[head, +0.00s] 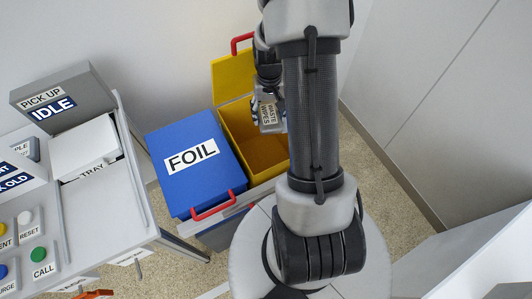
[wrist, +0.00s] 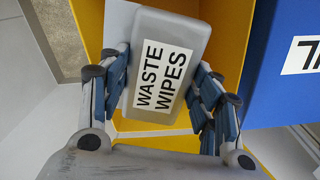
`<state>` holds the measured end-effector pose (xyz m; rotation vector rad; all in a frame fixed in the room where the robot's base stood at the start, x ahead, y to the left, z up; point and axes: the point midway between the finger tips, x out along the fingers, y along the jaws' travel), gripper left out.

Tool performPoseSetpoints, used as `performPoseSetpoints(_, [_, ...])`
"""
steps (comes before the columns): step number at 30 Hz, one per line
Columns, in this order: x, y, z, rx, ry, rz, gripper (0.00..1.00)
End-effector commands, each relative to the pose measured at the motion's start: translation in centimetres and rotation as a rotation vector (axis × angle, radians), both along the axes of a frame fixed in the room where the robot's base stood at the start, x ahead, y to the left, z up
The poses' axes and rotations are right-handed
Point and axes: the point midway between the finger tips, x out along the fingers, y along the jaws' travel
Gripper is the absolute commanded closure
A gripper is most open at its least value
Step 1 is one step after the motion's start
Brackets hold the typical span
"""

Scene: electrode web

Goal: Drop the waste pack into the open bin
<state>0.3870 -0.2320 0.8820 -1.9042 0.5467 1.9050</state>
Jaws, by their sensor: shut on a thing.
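The waste pack is a grey block (wrist: 172,30) labelled "WASTE WIPES". My gripper (wrist: 165,95) is shut on it, with blue finger pads on both sides. In the head view the pack (head: 269,114) shows in my gripper (head: 268,104), over the opening of the yellow bin (head: 240,143). The bin's yellow lid with a red handle is raised at the back. The bin's yellow walls also surround the pack in the wrist view (wrist: 230,35). I cannot tell how far above the bin's floor the pack is. My arm hides the bin's right side.
A blue bin (head: 180,143) with a closed lid labelled "FOIL" stands directly left of the yellow bin. Further left is a table with a tray (head: 100,215), a grey "PICK UP IDLE" box (head: 75,110) and several buttons. A white wall is behind.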

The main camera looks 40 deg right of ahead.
Motion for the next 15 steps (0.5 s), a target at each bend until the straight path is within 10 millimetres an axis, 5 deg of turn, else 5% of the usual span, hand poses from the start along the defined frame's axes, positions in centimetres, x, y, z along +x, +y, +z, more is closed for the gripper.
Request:
performPoseSetpoints(3, [0.02,-0.01,0.11,-0.001,-0.001,0.000,0.67])
performPoseSetpoints(4, [0.03,-0.02,0.12,-0.001,-0.001,0.000,0.42])
performPoseSetpoints(15, [0.02,-0.01,0.11,0.000,0.000,0.000,0.19])
